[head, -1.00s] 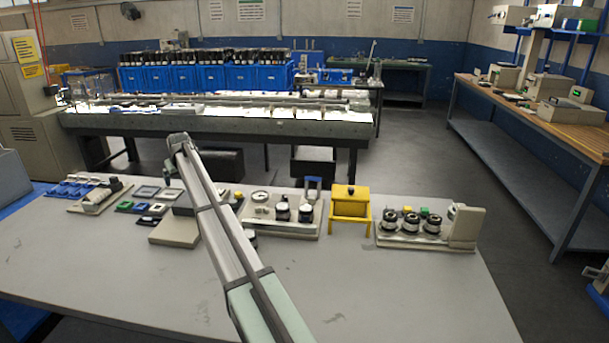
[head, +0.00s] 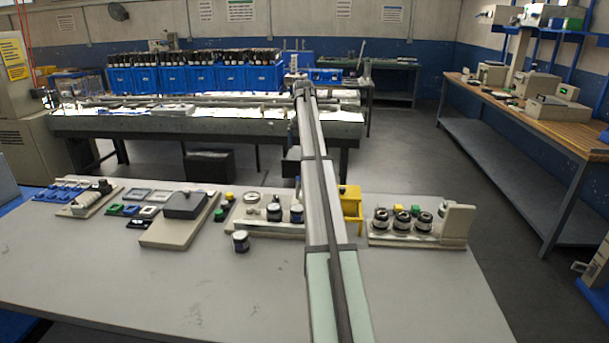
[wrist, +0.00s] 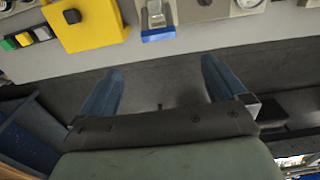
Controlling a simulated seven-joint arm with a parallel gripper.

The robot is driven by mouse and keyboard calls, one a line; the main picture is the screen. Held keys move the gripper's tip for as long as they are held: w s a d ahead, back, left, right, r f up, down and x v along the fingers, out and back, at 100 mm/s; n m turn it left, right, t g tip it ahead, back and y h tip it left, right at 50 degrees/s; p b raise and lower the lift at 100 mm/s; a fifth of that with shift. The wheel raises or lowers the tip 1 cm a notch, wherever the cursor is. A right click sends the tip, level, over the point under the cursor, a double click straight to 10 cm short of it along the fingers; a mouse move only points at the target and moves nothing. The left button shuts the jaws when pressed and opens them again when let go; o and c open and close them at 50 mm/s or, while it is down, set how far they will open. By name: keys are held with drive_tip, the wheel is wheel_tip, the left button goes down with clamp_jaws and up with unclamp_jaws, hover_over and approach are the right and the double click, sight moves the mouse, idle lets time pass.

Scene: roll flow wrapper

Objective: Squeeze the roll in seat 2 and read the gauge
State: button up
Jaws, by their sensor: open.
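Three dark, white-ringed rolls (head: 402,222) stand in a row on a pale base (head: 376,240) at the table's right. I cannot read seat numbers. A middle board (head: 240,229) carries a round white dial (head: 252,197), perhaps the gauge, and two dark cylinders (head: 274,212). The dial's reading is too small to tell. My gripper (wrist: 160,92) is open and empty in the wrist view, with bare floor between its fingers. It is beyond the table's far edge, apart from the rolls; in the head view its fingers cannot be made out.
A yellow stand (head: 351,205) is partly behind my arm; it also shows in the wrist view (wrist: 88,22). A loose roll (head: 240,242) stands in front of the middle board. A grey block on a base (head: 184,205) is further left. The front of the table (head: 180,300) is clear.

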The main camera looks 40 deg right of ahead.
wheel_tip(320, 180, down, 14)
drive_tip(key=shift+s+d+r, duration=0.1)
idle(0.5)
drive_tip(key=c, duration=1.5)
